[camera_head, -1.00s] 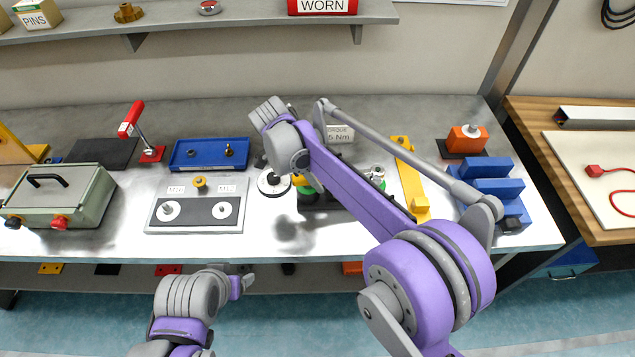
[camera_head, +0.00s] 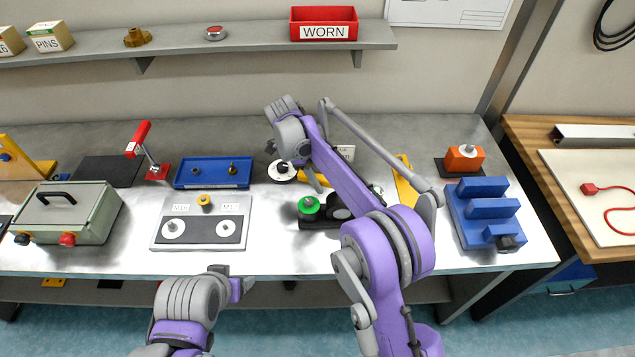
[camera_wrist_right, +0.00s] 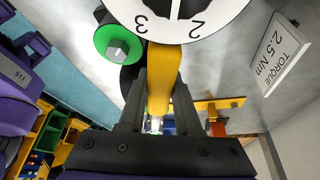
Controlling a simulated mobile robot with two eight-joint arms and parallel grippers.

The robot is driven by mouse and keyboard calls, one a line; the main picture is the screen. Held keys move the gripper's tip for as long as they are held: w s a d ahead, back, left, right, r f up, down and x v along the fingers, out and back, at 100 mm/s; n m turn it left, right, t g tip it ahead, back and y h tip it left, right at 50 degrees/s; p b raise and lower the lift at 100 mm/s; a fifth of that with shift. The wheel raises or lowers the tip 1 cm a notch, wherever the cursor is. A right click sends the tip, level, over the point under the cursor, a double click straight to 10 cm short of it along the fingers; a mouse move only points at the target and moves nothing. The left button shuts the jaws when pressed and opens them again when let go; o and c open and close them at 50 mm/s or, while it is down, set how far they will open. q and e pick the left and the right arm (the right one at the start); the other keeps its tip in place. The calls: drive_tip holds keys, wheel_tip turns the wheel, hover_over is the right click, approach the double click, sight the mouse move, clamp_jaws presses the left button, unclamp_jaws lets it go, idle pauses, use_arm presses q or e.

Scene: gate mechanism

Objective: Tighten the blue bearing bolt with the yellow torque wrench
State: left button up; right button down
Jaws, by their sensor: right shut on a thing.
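The yellow torque wrench (camera_wrist_right: 163,75) is between the fingers of my right gripper (camera_wrist_right: 158,100), which is shut on it. In the head view, a yellow part of it (camera_head: 319,180) shows beside my right forearm, which hides much of it. A white dial with a black centre (camera_head: 283,171) lies beside it; the dial's numbers 2 and 3 (camera_wrist_right: 190,18) show in the wrist view. A green round part (camera_head: 308,206) sits on a dark base near the gripper. I cannot make out the blue bearing bolt. My left gripper (camera_head: 241,286) is in front of the bench, its fingers unclear.
A torque placard (camera_wrist_right: 275,52) stands near the dial. A grey plate with white discs (camera_head: 202,245) and a blue tray (camera_head: 213,186) lie to the left. A blue stepped block (camera_head: 463,227) and an orange block (camera_head: 464,158) stand to the right.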

use_arm(q)
drive_tip(key=shift+w+r, duration=0.2)
drive_tip(key=shift+r, duration=0.1)
use_arm(e)
drive_tip(key=shift+r, duration=0.7)
drive_tip(key=shift+r+p, duration=0.25)
drive_tip(key=shift+p, duration=0.1)
drive_tip(key=shift+w+r+p, duration=0.1)
drive_tip(key=shift+r+p, duration=0.65)
drive_tip(key=shift+r, duration=1.45)
use_arm(q)
drive_tip(key=shift+w+r, duration=0.4)
drive_tip(key=shift+r, duration=0.25)
drive_tip(key=shift+w+r, duration=0.4)
drive_tip(key=shift+r, duration=0.2)
drive_tip(key=shift+s, duration=0.15)
use_arm(e)
drive_tip(key=shift+s, duration=0.2)
drive_tip(key=shift+w, duration=0.1)
drive_tip(key=shift+f, duration=0.1)
